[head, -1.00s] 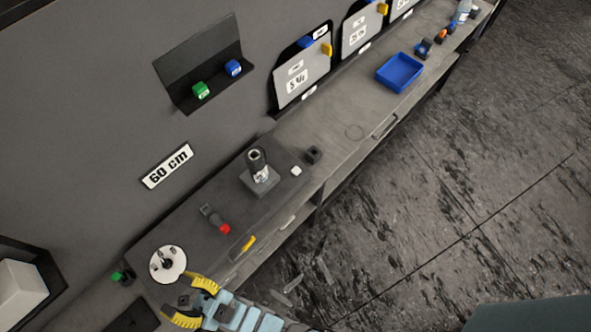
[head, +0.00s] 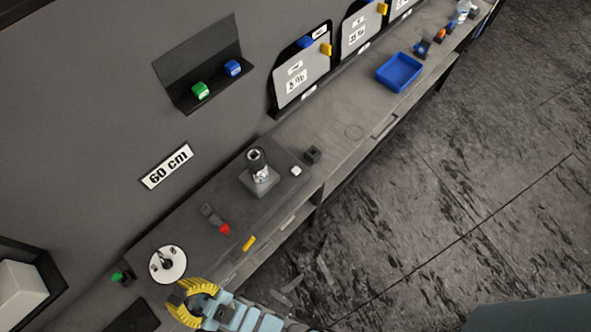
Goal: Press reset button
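A small green button (head: 118,276) on a dark base sits at the lower left of the bench, close to the wall. No lettering on it is readable, so I cannot tell for sure that it is the reset button. My gripper (head: 171,301) is at the bottom of the head view, right of and below the green button and apart from it.
A white disc (head: 167,264) lies between the green button and my gripper. A blue tray (head: 399,72) stands beyond. The right side is open floor.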

